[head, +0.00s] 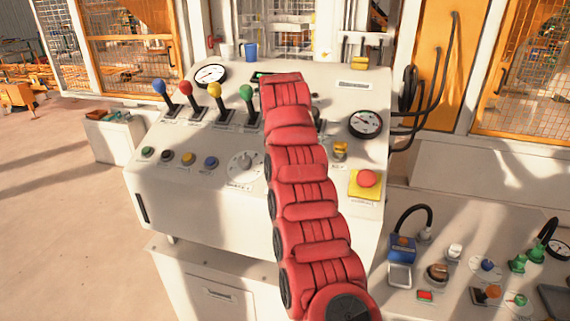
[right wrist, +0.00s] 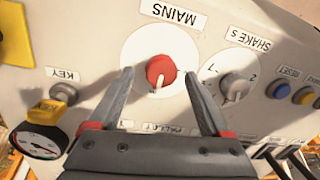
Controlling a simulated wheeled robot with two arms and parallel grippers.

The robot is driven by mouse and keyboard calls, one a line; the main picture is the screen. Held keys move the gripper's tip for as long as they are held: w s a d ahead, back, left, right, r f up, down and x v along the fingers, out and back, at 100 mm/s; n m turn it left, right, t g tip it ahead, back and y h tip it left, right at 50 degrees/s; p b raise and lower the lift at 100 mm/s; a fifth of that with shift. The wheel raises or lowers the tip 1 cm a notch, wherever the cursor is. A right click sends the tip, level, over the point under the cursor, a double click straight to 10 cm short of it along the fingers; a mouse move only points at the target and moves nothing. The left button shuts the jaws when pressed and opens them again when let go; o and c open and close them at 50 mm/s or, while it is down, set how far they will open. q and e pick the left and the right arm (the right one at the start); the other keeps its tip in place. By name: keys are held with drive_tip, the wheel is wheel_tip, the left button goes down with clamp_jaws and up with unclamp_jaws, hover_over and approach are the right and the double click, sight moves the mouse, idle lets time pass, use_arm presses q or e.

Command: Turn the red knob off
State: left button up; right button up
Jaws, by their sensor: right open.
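The red knob (right wrist: 161,70) sits on a round white plate under the label MAINS, which reads upside down in the right wrist view. Its white mark points toward the bottom of that view. My right gripper (right wrist: 158,74) is open, with one finger on each side of the knob and a visible gap to it on both sides. I cannot tell how far the fingertips are from the panel. In the head view my red right arm reaches over the panel and hides the knob and the right gripper. My left gripper is not in view.
The sloped white control panel (head: 190,195) holds several coloured levers, a grey SHAKE S dial (right wrist: 236,88), a yellow key switch (right wrist: 48,111), a gauge (head: 365,124) and a red emergency button (head: 367,179) on yellow. A blue cup (head: 251,52) stands behind the panel.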

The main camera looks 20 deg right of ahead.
drive_tip(key=shift+w+f, duration=0.25)
drive_tip(key=shift+f, duration=0.45)
clamp_jaws()
